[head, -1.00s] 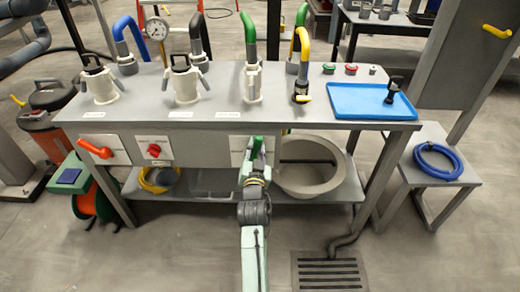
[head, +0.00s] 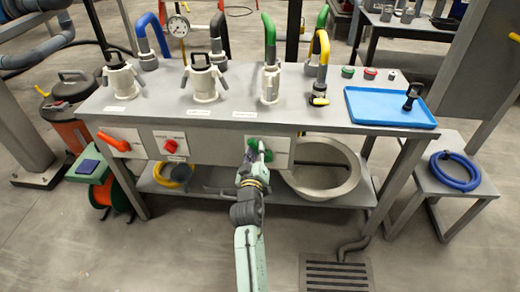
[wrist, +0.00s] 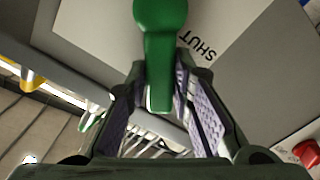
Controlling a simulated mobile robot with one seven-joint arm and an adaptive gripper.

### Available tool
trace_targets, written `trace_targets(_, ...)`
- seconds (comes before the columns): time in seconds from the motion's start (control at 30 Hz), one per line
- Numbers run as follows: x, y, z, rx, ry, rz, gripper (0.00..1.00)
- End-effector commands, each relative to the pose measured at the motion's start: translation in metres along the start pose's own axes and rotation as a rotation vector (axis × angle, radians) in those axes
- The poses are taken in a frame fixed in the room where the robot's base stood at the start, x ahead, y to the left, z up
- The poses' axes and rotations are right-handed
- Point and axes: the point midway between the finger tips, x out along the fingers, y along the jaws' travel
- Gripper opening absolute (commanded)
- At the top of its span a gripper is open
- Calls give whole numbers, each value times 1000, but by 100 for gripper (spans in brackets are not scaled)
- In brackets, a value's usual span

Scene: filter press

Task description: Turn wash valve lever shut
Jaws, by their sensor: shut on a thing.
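The green lever (head: 253,143) is mounted on a pale plate (head: 281,150) on the front of the bench. In the wrist view the lever (wrist: 160,55) points down between my fingers, its round hub at the top. The word SHUT (wrist: 203,44) is printed on the plate to the right of the hub, appearing upside down. My gripper (head: 258,155) is at the lever in the head view. In the wrist view my gripper (wrist: 160,100) is shut on the lever's handle, a finger on each side. In the head view my gripper partly hides the lever.
An orange lever (head: 116,141) and a red knob (head: 170,147) are on plates to the left. A blue tray (head: 390,107) lies on the bench top (head: 230,115). A grey round basin (head: 322,186) sits on the lower shelf. A floor drain (head: 336,274) is at the lower right.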

Motion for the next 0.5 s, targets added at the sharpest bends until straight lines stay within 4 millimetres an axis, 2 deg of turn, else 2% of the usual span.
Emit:
trace_targets(0.23,1,-4,-3,-121,6,4,0)
trace_targets(0.5,1,-7,-3,-173,6,5,0)
